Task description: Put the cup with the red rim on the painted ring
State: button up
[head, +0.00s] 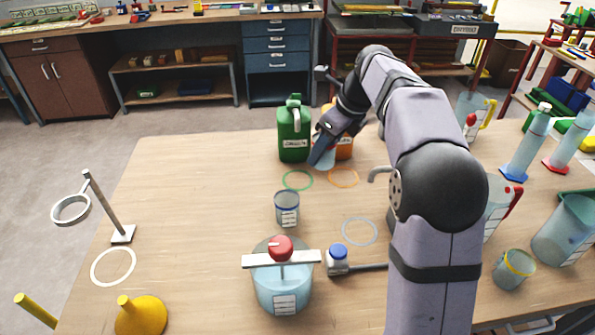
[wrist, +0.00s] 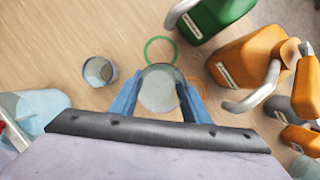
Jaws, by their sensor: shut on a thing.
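My gripper (wrist: 161,92) is shut on a clear, bluish cup (wrist: 162,88), which sits between the two blue fingers. I cannot make out the colour of its rim. In the head view my gripper (head: 322,158) is in front of the green and orange cans, behind the painted rings, and mostly covers the cup. All look empty. In the wrist view the cup and right finger partly cover the orange ring (wrist: 199,98).
A blue-rimmed cup (head: 287,211) stands before the green ring. A clear pot with a red knob (head: 281,248) is nearer. A green can (head: 293,135) and orange can (head: 343,146) stand behind. A yellow-rimmed cup (head: 513,270) is far right. The table's left middle is clear.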

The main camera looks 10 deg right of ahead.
notch_tip(320, 180, down, 9)
jog(key=shift+b, duration=0.35)
jog(key=shift+w+a+p, duration=0.5)
jog(key=shift+w+a, duration=1.1)
jog(key=shift+w+a+r, duration=0.1)
jog(key=shift+w+a, duration=0.1)
jog(key=shift+a, duration=0.05)
jog(key=shift+w+a+p, duration=0.7)
jog(key=shift+w+a, duration=0.35)
jog(key=shift+w, duration=0.05)
jog(key=shift+s+f, duration=0.1)
jog(key=shift+f, duration=0.4)
jog(key=shift+d+f, duration=0.1)
jog(key=shift+f, duration=0.05)
jog(key=shift+f, duration=0.1)
